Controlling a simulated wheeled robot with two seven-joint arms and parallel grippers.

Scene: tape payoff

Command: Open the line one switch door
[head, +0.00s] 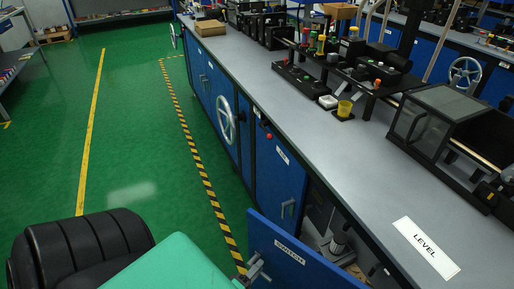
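The blue door labelled SWITCH (292,250) stands swung out from the bench front at the bottom of the head view. The cabinet behind it (325,215) is partly exposed, with grey and dark parts inside. My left gripper (255,270) is at the door's left edge, by a small grey metal handle. Gripper and handle overlap at the bottom of the picture, so I cannot tell whether the fingers are closed on the handle. My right gripper is not in view.
A closed blue door (280,178) and a handwheel (226,118) lie farther along. Green floor (130,130) is clear left of the striped line.

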